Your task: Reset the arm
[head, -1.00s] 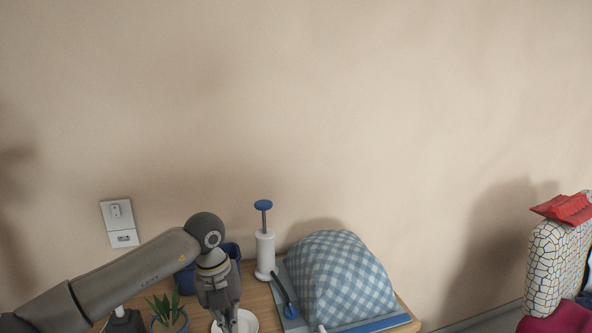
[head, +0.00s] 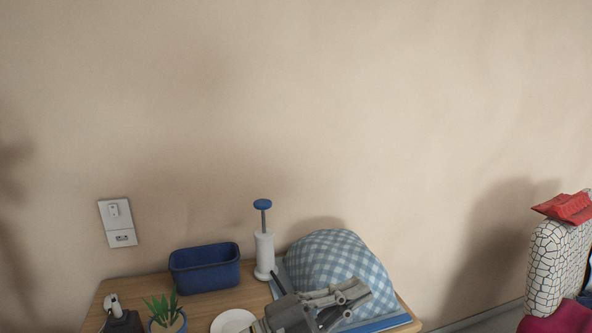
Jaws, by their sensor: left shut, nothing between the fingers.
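My left gripper (head: 343,302) is low in the head view, in front of the blue-checked cloth mound (head: 335,262). Its fingers point right and are shut with nothing between them. Most of my left arm is below the frame. My right gripper is not in view.
A wooden table (head: 132,286) carries a blue bin (head: 205,268), a white pump bottle with a blue top (head: 264,252), a potted plant (head: 166,310) and a white plate (head: 232,322). A wall (head: 400,120) stands behind. A patterned pile with red cloth (head: 566,207) is at right.

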